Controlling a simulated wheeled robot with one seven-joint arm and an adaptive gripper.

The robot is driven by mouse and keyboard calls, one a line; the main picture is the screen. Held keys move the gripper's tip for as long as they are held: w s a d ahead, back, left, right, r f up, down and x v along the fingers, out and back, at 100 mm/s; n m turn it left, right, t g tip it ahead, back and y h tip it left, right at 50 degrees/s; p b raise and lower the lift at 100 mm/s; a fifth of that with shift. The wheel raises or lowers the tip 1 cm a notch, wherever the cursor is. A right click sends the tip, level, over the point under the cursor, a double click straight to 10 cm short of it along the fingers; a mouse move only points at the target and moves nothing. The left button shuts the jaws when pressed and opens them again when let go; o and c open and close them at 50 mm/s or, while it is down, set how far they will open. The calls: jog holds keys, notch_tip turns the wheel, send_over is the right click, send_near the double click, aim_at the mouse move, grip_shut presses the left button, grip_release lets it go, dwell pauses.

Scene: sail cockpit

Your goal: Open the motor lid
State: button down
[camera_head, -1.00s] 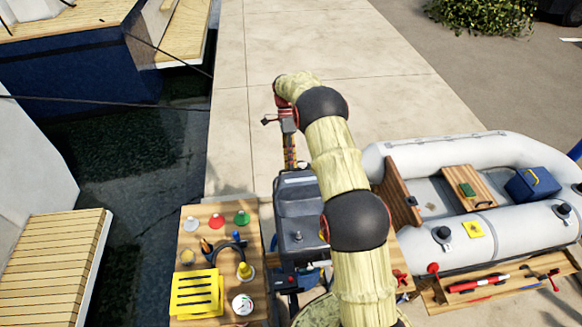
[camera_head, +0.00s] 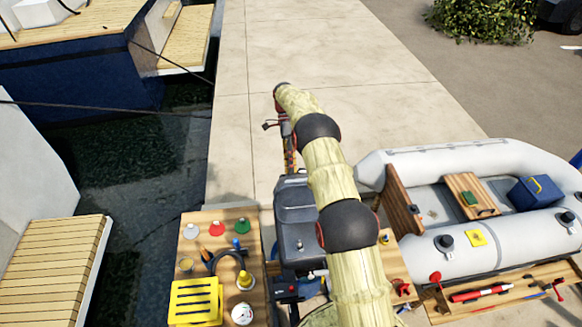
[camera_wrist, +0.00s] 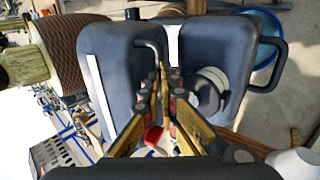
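The dark grey motor (camera_head: 297,205) stands between the tool table and the dinghy in the head view, partly behind my arm. In the wrist view, its dark casing (camera_wrist: 120,75) fills the middle, with a second dark block carrying a round cap (camera_wrist: 212,85) and a side handle to the right. My gripper (camera_wrist: 167,72) points at the gap between these blocks. Its fingertips are close together, beside a bent metal rod (camera_wrist: 151,46). I see nothing clearly held between them, and contact with the rod cannot be told. In the head view, my arm hides much of the gripper.
A wooden table (camera_head: 190,262) with a yellow rack (camera_head: 196,300), knobs and tools stands left of the motor. A grey inflatable dinghy (camera_head: 500,240) lies to the right. Open water (camera_head: 150,190) is on the left. Bare concrete (camera_head: 330,50) lies beyond the motor.

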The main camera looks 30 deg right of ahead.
jog(key=shift+s+a+f+g, duration=0.15)
jog(key=shift+s+f, duration=0.2)
jog(key=shift+f, duration=0.25)
jog(key=shift+s+a+f+g, duration=0.15)
jog(key=shift+s+f, duration=0.15)
jog(key=shift+f, duration=0.3)
jog(key=c, duration=1.9)
grip_release()
jog(key=shift+d+r, duration=0.1)
jog(key=shift+w+r, duration=0.15)
jog(key=shift+r, duration=0.2)
notch_tip(320, 180, up, 10)
jog(key=shift+f, duration=0.1)
